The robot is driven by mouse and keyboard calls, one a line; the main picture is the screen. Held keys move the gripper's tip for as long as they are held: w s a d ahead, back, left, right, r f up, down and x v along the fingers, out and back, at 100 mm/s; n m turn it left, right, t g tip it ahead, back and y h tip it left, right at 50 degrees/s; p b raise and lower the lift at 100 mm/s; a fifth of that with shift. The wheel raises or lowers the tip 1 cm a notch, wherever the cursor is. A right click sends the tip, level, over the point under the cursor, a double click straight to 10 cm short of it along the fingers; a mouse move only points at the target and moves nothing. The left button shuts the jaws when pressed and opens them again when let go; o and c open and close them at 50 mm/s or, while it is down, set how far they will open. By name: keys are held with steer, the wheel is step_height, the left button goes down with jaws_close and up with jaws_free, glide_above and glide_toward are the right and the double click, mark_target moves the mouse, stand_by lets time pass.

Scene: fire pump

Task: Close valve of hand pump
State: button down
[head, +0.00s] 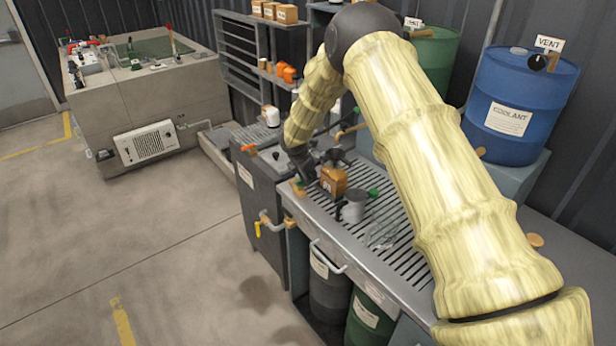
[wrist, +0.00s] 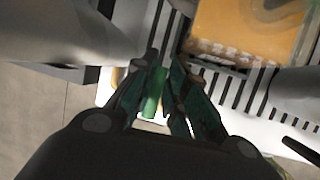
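My gripper (head: 304,178) reaches down at the left end of the slatted bench in the head view. In the wrist view its dark fingers (wrist: 163,88) stand apart, with a small green handle-like piece (wrist: 154,92) between them, nearer the left finger. I cannot tell whether either finger touches it. An orange-brown box-shaped body (head: 333,180) stands just right of my gripper, and its top corner fills the upper right of the wrist view (wrist: 245,32). I cannot clearly make out which part is the hand pump's valve. My gripper partly hides this area in the head view.
The slatted bench (head: 404,254) holds a grey can (head: 355,206) and a clear container (head: 381,236). Blue (head: 521,104) and green (head: 437,56) drums stand behind. The floor at left is free.

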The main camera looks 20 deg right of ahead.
steer(key=shift+m+b, duration=0.3)
steer(key=shift+m, duration=0.1)
steer(key=shift+s+f+m+g+h+b, duration=0.1)
steer(key=shift+s+m+g+h+b, duration=0.2)
steer(key=shift+m+g+b, duration=0.5)
steer(key=m, duration=0.2)
steer(key=s+m+b, duration=0.1)
steer(key=m, duration=0.1)
steer(key=shift+a+g+h, duration=0.1)
steer(key=shift+g+h, duration=0.2)
steer(key=shift+g, duration=0.1)
steer(key=m, duration=0.1)
steer(key=m+g+b, duration=0.1)
steer(key=m, duration=0.1)
steer(key=s+m+g+b, duration=0.1)
steer(key=shift+s+a, duration=0.1)
steer(key=shift+a, duration=0.25)
steer(key=m, duration=0.1)
steer(key=m+g+b, duration=0.1)
steer(key=m, duration=0.2)
steer(key=shift+s+a, duration=0.3)
steer(key=shift+a, duration=0.05)
steer(key=shift+s+a+m+g+y+b, duration=0.1)
steer(key=shift+a+m+g+y+b, duration=0.25)
steer(key=shift+m, duration=0.55)
steer(key=shift+s+a+m+g+y+b, duration=0.2)
steer(key=shift+m+g, duration=0.25)
steer(key=shift+m, duration=0.45)
steer(key=shift+w, duration=0.1)
